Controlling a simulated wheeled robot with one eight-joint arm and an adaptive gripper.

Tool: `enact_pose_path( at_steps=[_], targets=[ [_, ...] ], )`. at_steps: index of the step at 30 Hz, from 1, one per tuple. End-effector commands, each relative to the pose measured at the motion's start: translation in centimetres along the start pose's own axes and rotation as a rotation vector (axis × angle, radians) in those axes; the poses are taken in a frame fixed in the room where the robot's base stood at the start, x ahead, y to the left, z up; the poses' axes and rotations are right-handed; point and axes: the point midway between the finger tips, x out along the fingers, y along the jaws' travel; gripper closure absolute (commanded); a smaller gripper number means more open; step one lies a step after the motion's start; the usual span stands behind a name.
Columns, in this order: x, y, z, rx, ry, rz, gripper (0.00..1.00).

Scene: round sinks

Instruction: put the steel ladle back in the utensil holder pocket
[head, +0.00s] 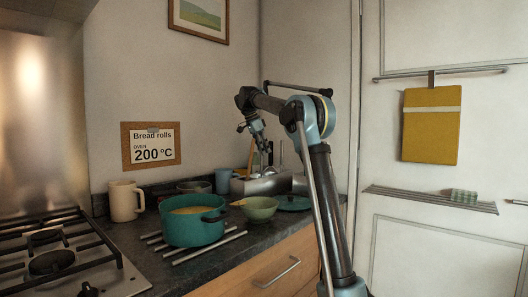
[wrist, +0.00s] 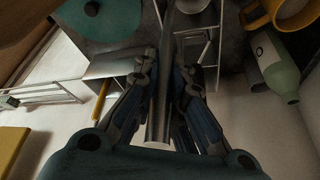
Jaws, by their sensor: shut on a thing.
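My gripper (head: 262,143) is above the steel utensil holder (head: 262,185) at the back of the counter. In the wrist view my gripper (wrist: 170,80) is shut on the steel ladle (wrist: 160,115), around its handle. The handle's end points back toward the wrist camera, and the far end reaches down beside the holder's open compartments (wrist: 198,50). The ladle's bowl is mostly cut off at the top of the wrist view. In the head view the ladle is small and hard to separate from the holder, so I cannot tell whether it is inside a pocket.
A teal pot (head: 190,228), a green bowl (head: 259,209) and a teal lid (head: 292,202) stand in front of the holder. A cream jug (head: 124,201) and blue cup (head: 223,180) are to the left. A bottle (wrist: 272,65) and yellow mug (wrist: 296,12) are near the holder.

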Motion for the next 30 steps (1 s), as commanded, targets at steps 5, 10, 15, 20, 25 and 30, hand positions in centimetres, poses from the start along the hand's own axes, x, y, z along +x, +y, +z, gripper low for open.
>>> enact_pose_path(
  at_steps=[5, 10, 15, 20, 25, 30],
  targets=[
    [0.4, 0.0, 0.2, 0.000, 0.000, 0.000, 1.00],
    [0.8, 0.0, 0.3, 0.000, 0.000, 0.000, 1.00],
    [1.1, 0.0, 0.5, 0.000, 0.000, 0.000, 1.00],
    [1.5, 0.0, 0.6, 0.000, 0.000, 0.000, 1.00],
    [1.8, 0.0, 0.8, 0.000, 0.000, 0.000, 1.00],
    [1.8, 0.0, 0.8, 0.000, 0.000, 0.000, 1.00]
  ],
)
